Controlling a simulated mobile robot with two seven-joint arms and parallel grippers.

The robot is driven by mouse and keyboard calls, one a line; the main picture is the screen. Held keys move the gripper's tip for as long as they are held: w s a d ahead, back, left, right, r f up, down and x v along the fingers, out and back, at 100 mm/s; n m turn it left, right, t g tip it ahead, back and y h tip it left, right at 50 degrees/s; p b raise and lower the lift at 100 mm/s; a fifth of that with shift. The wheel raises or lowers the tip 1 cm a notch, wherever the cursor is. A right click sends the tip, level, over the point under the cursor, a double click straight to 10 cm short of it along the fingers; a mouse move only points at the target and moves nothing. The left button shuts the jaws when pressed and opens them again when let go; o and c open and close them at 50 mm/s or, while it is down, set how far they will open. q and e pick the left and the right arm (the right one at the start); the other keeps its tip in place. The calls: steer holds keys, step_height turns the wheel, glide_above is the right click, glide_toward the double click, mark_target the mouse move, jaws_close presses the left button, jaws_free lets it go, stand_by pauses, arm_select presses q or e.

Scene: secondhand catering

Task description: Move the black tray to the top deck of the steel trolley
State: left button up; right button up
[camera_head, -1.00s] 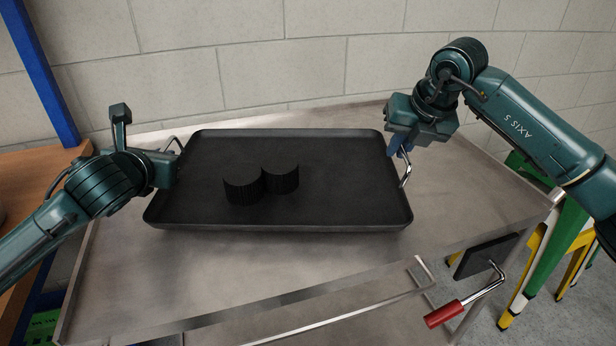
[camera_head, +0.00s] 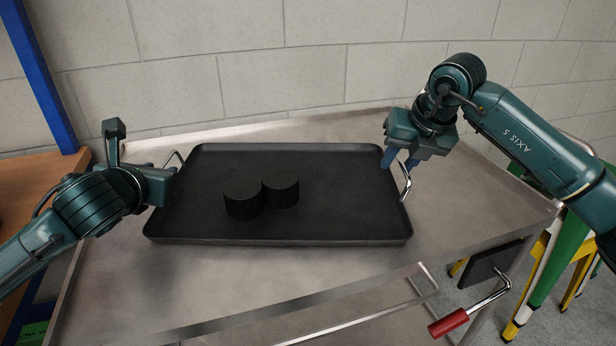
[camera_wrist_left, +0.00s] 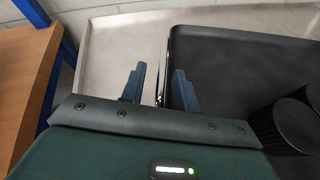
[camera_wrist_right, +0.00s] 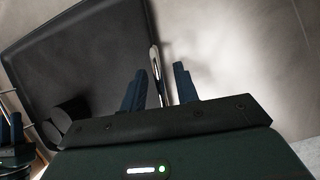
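The black tray (camera_head: 330,220) lies flat on the steel trolley's top deck (camera_head: 230,280), with two dark ribbed round pieces (camera_head: 242,206) (camera_head: 283,194) on it. It has a metal wire handle at each end. My right gripper (camera_head: 402,162) is at the right handle (camera_head: 404,183); in the right wrist view its fingers (camera_wrist_right: 158,88) stand apart on either side of the handle bar. My left gripper (camera_head: 172,176) is at the left handle, and the left wrist view shows its open fingers (camera_wrist_left: 158,86) straddling that bar (camera_wrist_left: 161,78). Its fingertips are largely hidden in the head view.
A red-gripped crank (camera_head: 449,323) sticks out at the trolley's front right. A wooden surface (camera_head: 42,180) and a blue post (camera_head: 45,80) stand at the left. Green and yellow legs (camera_head: 548,262) stand at the right. A block wall rises behind the trolley.

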arm_select(q)
steer(key=v, duration=1)
arm_select(e)
steer(key=shift+r, duration=0.1)
steer(key=v, duration=1.2)
